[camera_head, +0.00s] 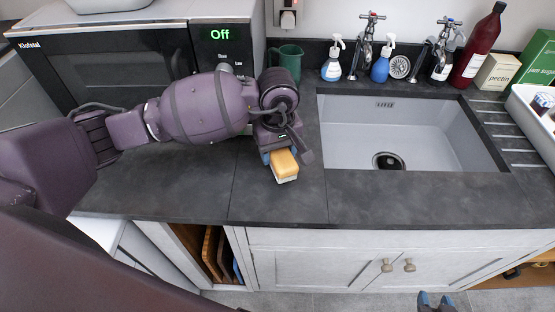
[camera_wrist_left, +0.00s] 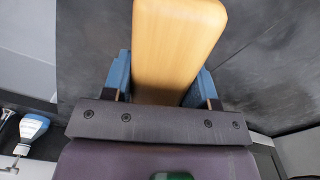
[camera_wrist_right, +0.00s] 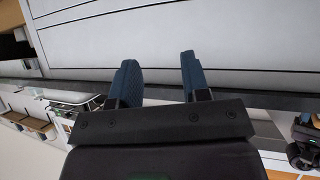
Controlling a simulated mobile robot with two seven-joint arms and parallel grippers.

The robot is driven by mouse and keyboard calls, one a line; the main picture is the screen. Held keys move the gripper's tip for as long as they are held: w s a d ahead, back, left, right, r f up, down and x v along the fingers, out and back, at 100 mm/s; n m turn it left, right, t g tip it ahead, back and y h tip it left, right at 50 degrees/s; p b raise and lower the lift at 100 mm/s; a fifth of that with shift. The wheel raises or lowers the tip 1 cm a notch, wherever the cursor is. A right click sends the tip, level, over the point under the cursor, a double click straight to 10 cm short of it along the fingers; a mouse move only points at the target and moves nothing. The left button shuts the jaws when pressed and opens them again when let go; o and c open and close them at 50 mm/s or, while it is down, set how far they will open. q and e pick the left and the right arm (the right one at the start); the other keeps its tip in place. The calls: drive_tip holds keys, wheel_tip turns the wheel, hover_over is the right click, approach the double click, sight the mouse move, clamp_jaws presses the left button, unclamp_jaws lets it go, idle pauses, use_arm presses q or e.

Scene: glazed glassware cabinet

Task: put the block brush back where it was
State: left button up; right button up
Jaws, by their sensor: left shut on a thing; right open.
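The block brush (camera_head: 284,164) has a light wooden back and a pale underside. It is over the dark worktop, left of the sink, in the head view. My left gripper (camera_head: 270,156) is shut on it. In the left wrist view the wooden back of the brush (camera_wrist_left: 175,45) sits between the blue fingers of my left gripper (camera_wrist_left: 160,85). Whether the brush touches the worktop is hard to tell. My right gripper (camera_wrist_right: 160,80) is open and empty in front of pale cabinet fronts. Its blue fingertips (camera_head: 435,300) show at the bottom edge of the head view.
The sink (camera_head: 400,130) is right of the brush. A green mug (camera_head: 287,60), a blue soap bottle (camera_head: 383,65) and a white-and-blue bottle (camera_head: 332,62) stand behind. A microwave (camera_head: 110,65) is behind my left arm. A white tray (camera_head: 535,118) is far right. The front worktop (camera_head: 270,207) is clear.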

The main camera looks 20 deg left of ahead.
use_arm(q)
wheel_tip(320, 180, down, 3)
drive_tip(key=shift+f, duration=0.3)
use_arm(e)
drive_tip(key=shift+s+f, duration=0.45)
drive_tip(key=shift+s, duration=0.15)
use_arm(q)
drive_tip(key=shift+f, duration=0.15)
use_arm(e)
drive_tip(key=shift+f, duration=0.1)
